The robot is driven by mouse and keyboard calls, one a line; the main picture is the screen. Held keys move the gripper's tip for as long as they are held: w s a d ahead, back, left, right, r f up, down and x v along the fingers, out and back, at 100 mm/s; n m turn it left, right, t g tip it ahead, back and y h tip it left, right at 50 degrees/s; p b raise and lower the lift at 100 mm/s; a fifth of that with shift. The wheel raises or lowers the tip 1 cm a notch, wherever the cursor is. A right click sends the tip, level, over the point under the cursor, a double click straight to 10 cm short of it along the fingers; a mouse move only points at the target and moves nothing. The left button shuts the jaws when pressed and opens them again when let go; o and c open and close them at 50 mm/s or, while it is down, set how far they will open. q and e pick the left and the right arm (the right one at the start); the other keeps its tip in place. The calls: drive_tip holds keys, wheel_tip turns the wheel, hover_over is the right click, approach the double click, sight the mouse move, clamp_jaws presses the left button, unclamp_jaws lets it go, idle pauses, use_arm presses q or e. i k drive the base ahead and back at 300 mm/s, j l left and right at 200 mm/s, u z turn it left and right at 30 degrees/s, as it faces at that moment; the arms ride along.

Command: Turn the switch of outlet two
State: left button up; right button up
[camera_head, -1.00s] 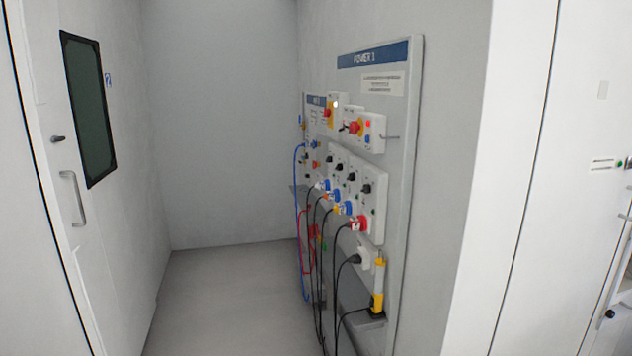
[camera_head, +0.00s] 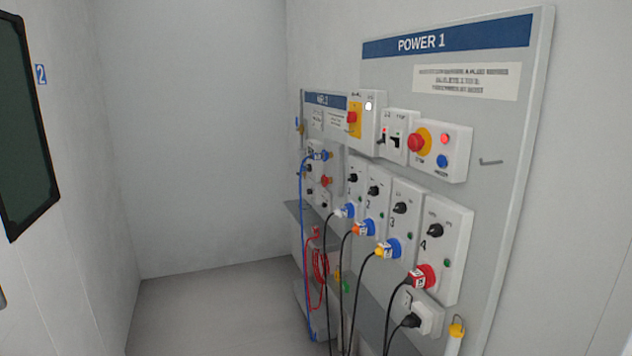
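The POWER 1 panel (camera_head: 520,130) is on the right wall, seen at an angle. Its lower row holds numbered outlets, each with a black rotary switch. Outlet two (camera_head: 378,207) is the second from the left, with a black switch (camera_head: 374,190) above it and an orange plug (camera_head: 361,229) in its blue socket. A black switch (camera_head: 400,208) sits on outlet three and another (camera_head: 435,230) on outlet four. The exact angle of the outlet two switch is too small to tell. Neither of my grippers shows in the view.
Black cables hang below the outlets, with blue and red cables (camera_head: 318,270) further left. A red stop button (camera_head: 416,142) is above the outlets. A hook (camera_head: 491,161) sticks out at right. The floor (camera_head: 210,300) is clear at left.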

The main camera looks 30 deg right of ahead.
sight(374, 191)
drive_tip(key=i+z, duration=0.2)
drive_tip(key=i, duration=0.25)
drive_tip(key=i+j+z, duration=0.15)
drive_tip(key=i, duration=0.25)
drive_tip(key=i+j+z, duration=0.2)
drive_tip(key=i, duration=0.25)
drive_tip(key=i+j+z, duration=0.15)
drive_tip(key=i, duration=0.25)
